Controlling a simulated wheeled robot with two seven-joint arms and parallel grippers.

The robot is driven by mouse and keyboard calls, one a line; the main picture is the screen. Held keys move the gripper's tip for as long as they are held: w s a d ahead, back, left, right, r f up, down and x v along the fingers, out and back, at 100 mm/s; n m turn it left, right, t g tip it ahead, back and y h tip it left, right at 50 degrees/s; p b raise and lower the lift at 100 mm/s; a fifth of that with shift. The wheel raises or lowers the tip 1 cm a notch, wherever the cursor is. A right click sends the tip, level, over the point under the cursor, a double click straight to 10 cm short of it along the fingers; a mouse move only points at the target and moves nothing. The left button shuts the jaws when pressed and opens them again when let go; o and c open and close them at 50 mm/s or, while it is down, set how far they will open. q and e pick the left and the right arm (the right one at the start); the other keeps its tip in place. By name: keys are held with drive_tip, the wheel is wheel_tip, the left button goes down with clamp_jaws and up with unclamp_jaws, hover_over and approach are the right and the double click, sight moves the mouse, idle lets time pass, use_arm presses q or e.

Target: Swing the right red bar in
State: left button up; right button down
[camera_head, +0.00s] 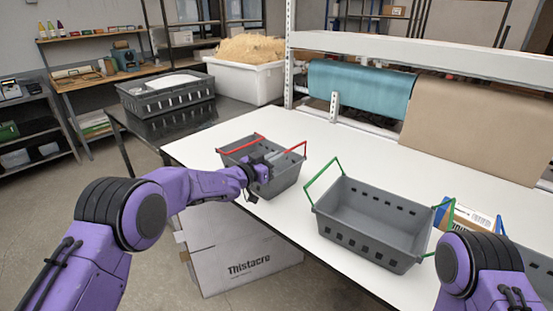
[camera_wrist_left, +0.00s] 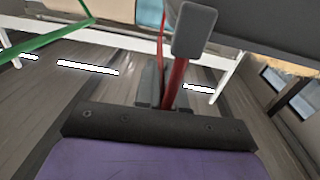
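The grey crate with red bars (camera_head: 284,180) stands on the white table, left of the green-barred crate. Its right red bar (camera_head: 299,146) stands raised above the rim at the right end. Its left red bar (camera_head: 238,143) lies along the far left end. In the left wrist view a red strip (camera_wrist_left: 177,82) runs up by the grey fingers. Whether they are closed on it is unclear. My right gripper is out of view.
A black crate (camera_head: 167,96) and white bin (camera_head: 245,81) stand at the back left. The table behind the crates is clear.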

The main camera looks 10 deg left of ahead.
use_arm(q)
drive_tip(key=o, duration=0.4)
drive_tip(key=shift+f, duration=0.3)
drive_tip(key=shift+s+a, duration=0.1)
drive_tip(key=shift+a, duration=0.05)
drive_tip(key=shift+b+v, duration=2)
drive_tip(key=shift+v, duration=3.15)
drive_tip(key=shift+o, duration=0.2)
